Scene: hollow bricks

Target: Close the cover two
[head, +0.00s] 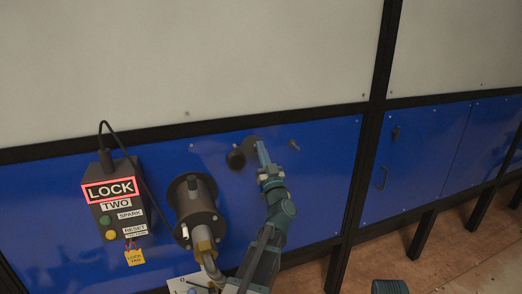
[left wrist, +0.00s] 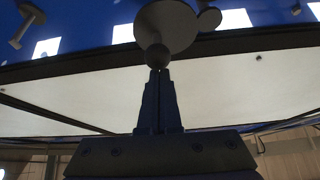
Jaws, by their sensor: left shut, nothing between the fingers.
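A dark round cover (head: 250,144) is on the blue panel, and it shows in the left wrist view as a grey disc (left wrist: 166,22) with a ball knob (left wrist: 158,57). My left gripper (head: 261,147) is shut and empty. Its fingertips (left wrist: 158,74) are at the ball knob; I cannot tell whether they touch it. In the head view the gripper partly hides the cover. A black round part (head: 235,159) sits at the cover's lower left. A box labelled LOCK and TWO (head: 113,200) is at the left. My right gripper is not in view.
A dark cylinder (head: 193,200) with a yellowish pipe below juts from the panel, left of my left arm. A small peg (head: 293,145) sticks out right of the gripper. A black frame post (head: 366,140) stands further right. A black cable hangs beside the box.

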